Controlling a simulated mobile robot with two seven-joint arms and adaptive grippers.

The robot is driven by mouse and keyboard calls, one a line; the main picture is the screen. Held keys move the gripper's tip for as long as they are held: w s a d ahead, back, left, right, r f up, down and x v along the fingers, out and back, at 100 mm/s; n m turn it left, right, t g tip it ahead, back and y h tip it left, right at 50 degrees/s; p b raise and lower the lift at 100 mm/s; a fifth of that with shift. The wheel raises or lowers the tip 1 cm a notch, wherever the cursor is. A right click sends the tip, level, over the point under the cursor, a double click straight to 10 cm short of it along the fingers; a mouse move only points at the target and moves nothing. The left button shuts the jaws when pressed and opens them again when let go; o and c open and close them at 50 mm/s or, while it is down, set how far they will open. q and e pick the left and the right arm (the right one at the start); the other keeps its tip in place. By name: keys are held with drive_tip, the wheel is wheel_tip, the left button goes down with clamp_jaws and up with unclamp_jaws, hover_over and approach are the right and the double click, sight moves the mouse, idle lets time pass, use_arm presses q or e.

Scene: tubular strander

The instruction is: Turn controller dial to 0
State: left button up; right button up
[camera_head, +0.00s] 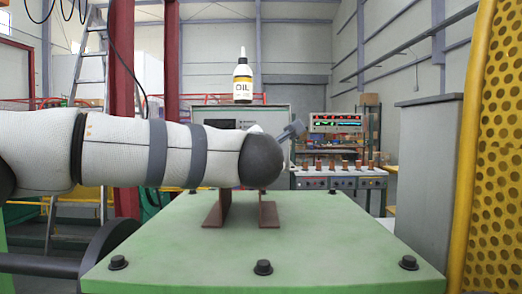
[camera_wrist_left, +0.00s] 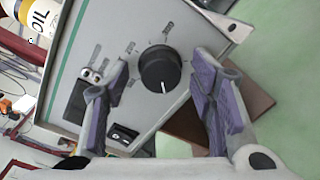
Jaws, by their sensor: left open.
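The controller (camera_head: 272,113) is a grey box on the green machine top, mostly hidden behind my left arm in the head view. In the left wrist view its panel (camera_wrist_left: 112,35) bears a round black dial (camera_wrist_left: 158,66) with a white pointer line toward the bottom of the picture. In the head view only a finger of the left gripper (camera_head: 293,131) shows past the wrist. My right gripper is not in view.
An oil bottle (camera_head: 242,80) stands on top of the controller. Rusty brackets (camera_head: 216,207) and black bolts (camera_head: 263,267) are on the green top (camera_head: 330,245). A grey cabinet (camera_head: 428,170) and yellow perforated guard (camera_head: 500,150) stand at the right. A display console (camera_head: 338,180) stands behind.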

use_arm(q)
drive_tip(key=s, duration=1.2)
drive_tip(key=shift+a+r, duration=0.2)
